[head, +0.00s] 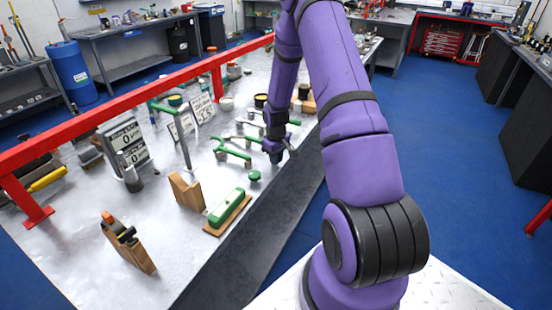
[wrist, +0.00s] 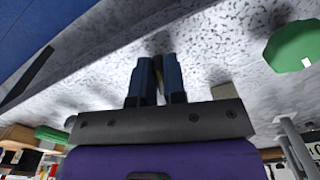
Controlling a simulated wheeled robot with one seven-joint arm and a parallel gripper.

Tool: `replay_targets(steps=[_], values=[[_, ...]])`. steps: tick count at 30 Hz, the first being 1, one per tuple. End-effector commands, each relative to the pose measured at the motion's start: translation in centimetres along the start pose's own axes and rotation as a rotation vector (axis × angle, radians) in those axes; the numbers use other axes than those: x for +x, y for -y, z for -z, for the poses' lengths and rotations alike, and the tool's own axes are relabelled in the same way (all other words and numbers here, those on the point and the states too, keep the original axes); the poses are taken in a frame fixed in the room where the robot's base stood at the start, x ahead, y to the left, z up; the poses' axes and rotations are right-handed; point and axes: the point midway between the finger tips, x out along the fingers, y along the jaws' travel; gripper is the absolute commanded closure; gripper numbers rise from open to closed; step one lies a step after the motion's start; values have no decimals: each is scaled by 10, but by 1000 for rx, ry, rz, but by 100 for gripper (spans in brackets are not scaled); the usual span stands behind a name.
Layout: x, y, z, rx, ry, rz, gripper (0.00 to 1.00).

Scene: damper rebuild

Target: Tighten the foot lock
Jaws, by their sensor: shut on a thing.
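My gripper (head: 277,157) points down low over the metal bench top, near its front edge and right of the green stands (head: 233,152). A small green round knob (head: 254,176) stands on the bench, left of and nearer than my gripper. A green round part (wrist: 293,45) also shows at the upper right of the wrist view, apart from the fingers.
A green block on a wooden base (head: 228,212), a wooden block (head: 187,190) and a wooden stand (head: 128,243) are nearer on the bench. A gauge display (head: 128,143) and a red rail (head: 130,103) stand behind. The dark front strip (head: 250,232) is clear.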

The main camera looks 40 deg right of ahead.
Motion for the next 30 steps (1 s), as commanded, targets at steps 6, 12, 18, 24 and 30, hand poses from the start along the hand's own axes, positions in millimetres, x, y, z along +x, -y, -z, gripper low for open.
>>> replay_targets(steps=[6, 12, 18, 24, 30], values=[[0, 1, 0, 131, 0, -1, 100], [-1, 3, 1, 312, 0, -1, 100], [-1, 4, 2, 503, -1, -1, 100], [-1, 5, 2, 693, -1, -1, 100], [0, 6, 4, 884, -2, -1, 100]])
